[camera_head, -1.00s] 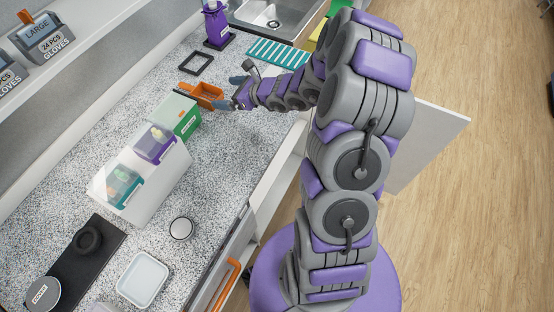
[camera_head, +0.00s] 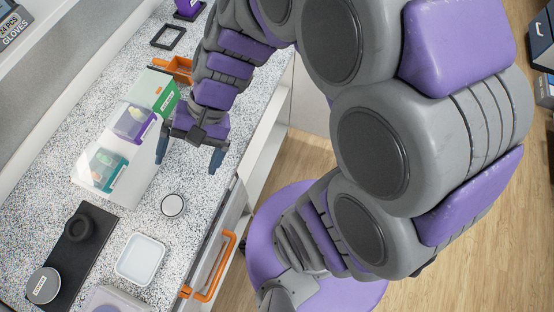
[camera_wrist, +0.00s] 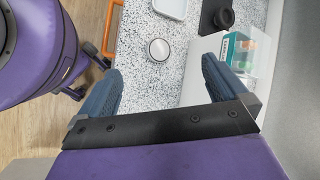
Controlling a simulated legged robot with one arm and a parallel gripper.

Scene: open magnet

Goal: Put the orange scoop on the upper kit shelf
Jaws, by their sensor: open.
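An orange scoop (camera_head: 180,68) lies on the speckled counter behind the green box, partly hidden by my arm in the head view. My gripper (camera_head: 188,157) is open and empty, pointing down over the counter beside the white rack, well to the front of the scoop. Its two blue-grey fingers also show in the wrist view (camera_wrist: 160,66), with no scoop between them. A wall shelf (camera_head: 40,35) with a glove box is at the upper left; I cannot tell if it is the kit shelf.
A white rack (camera_head: 128,188) holds green, purple and teal boxes. A small round silver-rimmed disc (camera_head: 172,205), a white tray (camera_head: 140,259) and a black mat (camera_head: 82,262) lie nearer. An orange handle (camera_head: 216,266) sticks out from the drawer front. A black frame (camera_head: 168,37) lies behind.

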